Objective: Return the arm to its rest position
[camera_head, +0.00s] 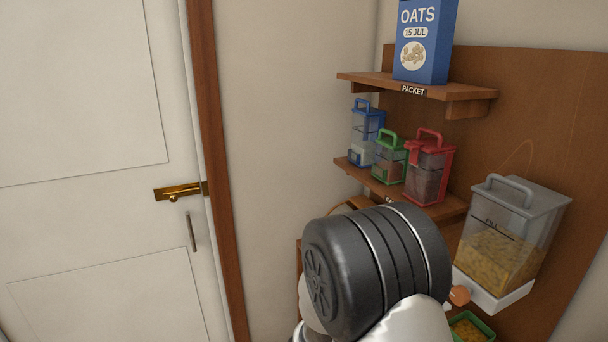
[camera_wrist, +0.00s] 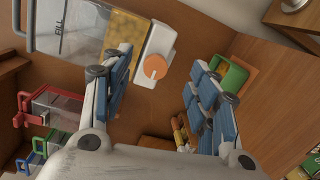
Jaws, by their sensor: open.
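My gripper (camera_wrist: 161,62) shows in the wrist view with its two blue-padded fingers spread wide. Nothing is between the pads. Beyond the fingertips are the clear dispenser (camera_wrist: 92,28) with yellow contents, its white base (camera_wrist: 160,45) and an orange knob (camera_wrist: 155,66). In the head view my dark arm joint and white link fill the lower middle, and the gripper itself is hidden. There the dispenser (camera_head: 510,235) stands to the right of my arm, with its orange knob (camera_head: 460,295) just beside the white link.
A blue oats box (camera_head: 424,40) stands on the upper shelf (camera_head: 370,80). Blue (camera_head: 366,135), green (camera_head: 389,157) and red (camera_head: 428,170) lidded containers stand on the shelf below. A green tray (camera_head: 470,328) is low at right. A white door (camera_head: 90,160) is left, with bare wall beside it.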

